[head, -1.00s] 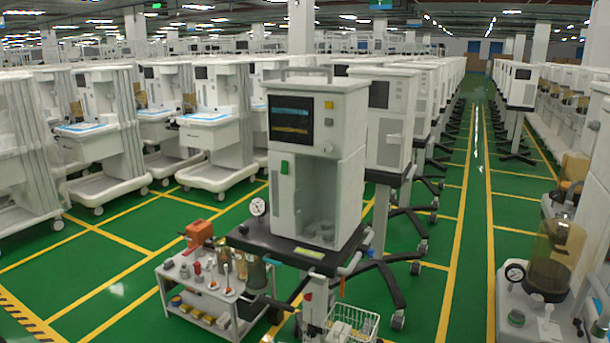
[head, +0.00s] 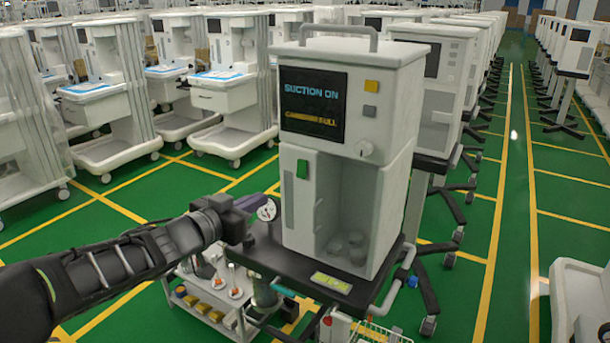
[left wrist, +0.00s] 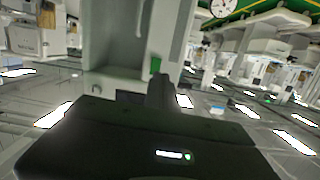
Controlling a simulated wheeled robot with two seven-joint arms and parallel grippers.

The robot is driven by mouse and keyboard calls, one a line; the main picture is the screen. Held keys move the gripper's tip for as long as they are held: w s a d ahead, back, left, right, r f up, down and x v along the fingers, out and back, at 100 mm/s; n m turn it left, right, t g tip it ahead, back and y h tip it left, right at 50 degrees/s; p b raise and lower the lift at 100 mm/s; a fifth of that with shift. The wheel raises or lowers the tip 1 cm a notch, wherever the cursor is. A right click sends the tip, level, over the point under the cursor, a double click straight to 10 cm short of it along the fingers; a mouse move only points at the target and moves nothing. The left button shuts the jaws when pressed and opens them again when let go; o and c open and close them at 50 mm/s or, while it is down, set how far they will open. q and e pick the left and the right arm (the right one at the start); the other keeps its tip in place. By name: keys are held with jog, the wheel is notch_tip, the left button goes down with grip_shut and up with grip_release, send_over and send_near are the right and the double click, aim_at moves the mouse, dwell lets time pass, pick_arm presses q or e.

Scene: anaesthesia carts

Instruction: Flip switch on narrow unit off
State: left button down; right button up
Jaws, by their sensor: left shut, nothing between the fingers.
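The narrow unit (head: 400,110) is a tall white cabinet on a dark stand top. Its screen (head: 313,103) reads "SUCTION ON" in blue, with a yellow line below that looks like "CANISTER FULL". The green switch (head: 302,169) sits on its front, at the upper left of the recess. My left gripper (head: 272,192) is shut and empty, to the left of and a little below the switch, near the round gauge. In the left wrist view the dark fingers (left wrist: 160,92) point towards the green switch (left wrist: 155,65), apparently just short of it. My right gripper is not in view.
The gauge (head: 267,210) stands close beside my left gripper. A small trolley (head: 190,277) with tools is below at the left. A row of similar units (head: 441,65) stands behind, and white carts (head: 110,90) fill the left. A green aisle (head: 490,200) is free at the right.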

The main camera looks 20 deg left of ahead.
pick_arm(q)
jog(key=s, duration=0.1)
jog(key=b, duration=0.1)
send_near(299, 178)
jog(key=a+x, duration=0.1)
jog(key=x, duration=0.5)
jog(key=shift+w+d+f, duration=0.15)
jog(key=shift+w+d, duration=0.3)
jog(key=shift+d, duration=0.05)
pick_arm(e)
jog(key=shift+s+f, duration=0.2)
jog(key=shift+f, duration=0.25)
pick_arm(q)
jog(key=shift+w+f+t+b, duration=0.1)
jog(key=shift+w+t+b, duration=0.2)
jog(key=shift+b, duration=0.95)
jog(key=shift+s, duration=0.1)
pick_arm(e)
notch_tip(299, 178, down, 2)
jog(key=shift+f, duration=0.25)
pick_arm(q)
jog(key=shift+d+f, duration=0.1)
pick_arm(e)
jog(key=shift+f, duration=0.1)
